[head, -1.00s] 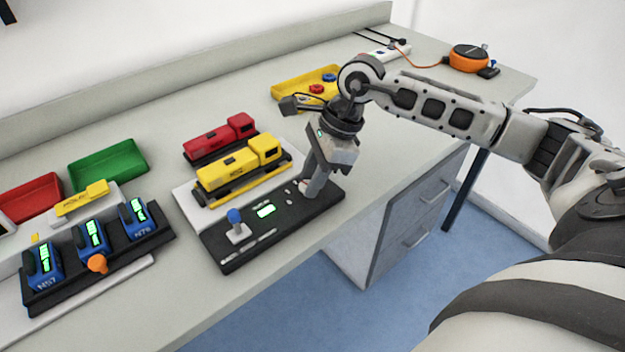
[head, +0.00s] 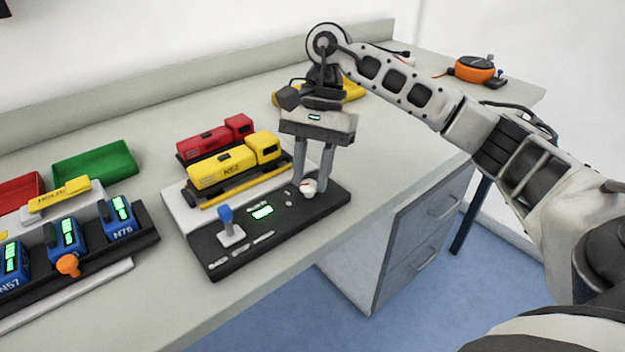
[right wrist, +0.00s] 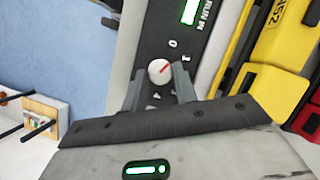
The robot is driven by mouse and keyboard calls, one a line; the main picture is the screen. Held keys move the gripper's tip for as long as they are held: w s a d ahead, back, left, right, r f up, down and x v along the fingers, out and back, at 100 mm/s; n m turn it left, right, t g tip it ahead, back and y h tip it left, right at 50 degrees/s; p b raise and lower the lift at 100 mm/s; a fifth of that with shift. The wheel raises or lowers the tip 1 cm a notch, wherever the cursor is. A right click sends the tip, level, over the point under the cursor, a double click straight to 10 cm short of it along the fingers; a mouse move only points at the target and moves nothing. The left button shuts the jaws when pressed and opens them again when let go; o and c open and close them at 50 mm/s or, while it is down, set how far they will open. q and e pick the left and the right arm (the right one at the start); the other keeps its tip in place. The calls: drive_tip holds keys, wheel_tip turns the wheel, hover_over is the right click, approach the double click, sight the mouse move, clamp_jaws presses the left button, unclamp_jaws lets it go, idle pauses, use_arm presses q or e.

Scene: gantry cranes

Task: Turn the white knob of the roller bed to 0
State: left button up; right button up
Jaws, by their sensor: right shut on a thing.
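The white knob (head: 308,187) sits at the right end of the roller bed's black control panel (head: 213,262). My right gripper (head: 311,182) points down, with its two fingers on either side of the knob, shut on it. In the right wrist view the knob (right wrist: 159,71) shows a red pointer line aimed up and right. Small marks stand beyond it, one looking like a 0; the pointer seems to lie between two marks. The panel also has a blue-topped lever (head: 228,226) and a lit green display (head: 262,212). My left gripper is not in view.
Blue units with green displays (head: 118,219) and an orange knob (head: 67,265) are at left. A green tray (head: 95,162) lies behind them. The bench's front edge is near the panel.

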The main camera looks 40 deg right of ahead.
drive_tip(key=shift+w+n+h+b, duration=0.15)
drive_tip(key=shift+n+h+b, duration=0.2)
drive_tip(key=shift+n, duration=0.65)
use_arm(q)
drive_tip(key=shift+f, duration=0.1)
use_arm(e)
drive_tip(key=shift+n+g, duration=0.3)
drive_tip(key=shift+n, duration=0.3)
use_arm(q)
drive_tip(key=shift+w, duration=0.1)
use_arm(e)
drive_tip(key=o, duration=1)
drive_tip(key=shift+c, duration=0.2)
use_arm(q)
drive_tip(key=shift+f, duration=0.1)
